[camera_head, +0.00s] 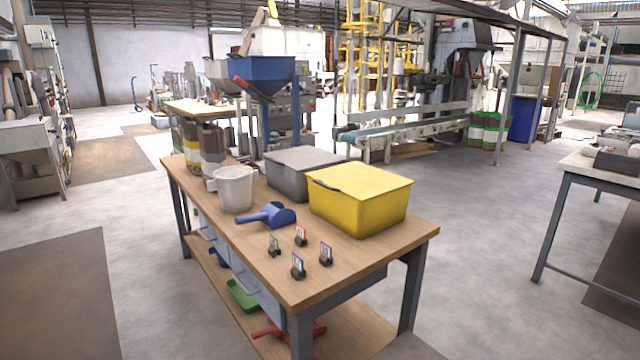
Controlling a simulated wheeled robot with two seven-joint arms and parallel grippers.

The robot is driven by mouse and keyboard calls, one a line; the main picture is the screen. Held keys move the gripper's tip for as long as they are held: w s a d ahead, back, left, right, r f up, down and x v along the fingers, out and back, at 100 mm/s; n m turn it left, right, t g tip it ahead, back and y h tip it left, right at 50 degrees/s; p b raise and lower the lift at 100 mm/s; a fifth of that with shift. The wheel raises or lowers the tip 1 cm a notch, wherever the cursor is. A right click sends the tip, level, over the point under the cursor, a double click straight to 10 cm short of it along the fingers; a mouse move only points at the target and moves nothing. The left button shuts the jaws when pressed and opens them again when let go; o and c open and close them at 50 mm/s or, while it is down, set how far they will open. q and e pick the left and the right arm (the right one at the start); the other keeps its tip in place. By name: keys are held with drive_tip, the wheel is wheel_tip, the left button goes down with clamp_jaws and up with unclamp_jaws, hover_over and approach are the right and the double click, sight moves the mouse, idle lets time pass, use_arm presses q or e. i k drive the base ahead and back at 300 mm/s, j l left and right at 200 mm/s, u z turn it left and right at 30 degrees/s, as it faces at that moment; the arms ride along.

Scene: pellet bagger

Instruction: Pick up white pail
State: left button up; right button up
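The white pail (235,190) stands upright on the wooden workbench (375,255), near the bench's left long edge. It looks whitish and slightly translucent, and its contents cannot be made out. A blue scoop (268,215) lies just in front of it to the right. Neither of my grippers is in view, and nothing touches the pail from my side.
A yellow bin (360,205) and a grey lidded bin (300,180) stand right of the pail. Floor left of the bench is clear.

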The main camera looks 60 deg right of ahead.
sight(233, 184)
drive_tip(key=i+l+z, duration=0.2)
drive_tip(key=i+z, duration=0.15)
drive_tip(key=i, duration=0.35)
drive_tip(key=i+z, duration=0.35)
drive_tip(key=i, duration=0.35)
drive_tip(key=i+j+z, duration=0.15)
drive_tip(key=i+z, duration=0.2)
drive_tip(key=i, duration=0.35)
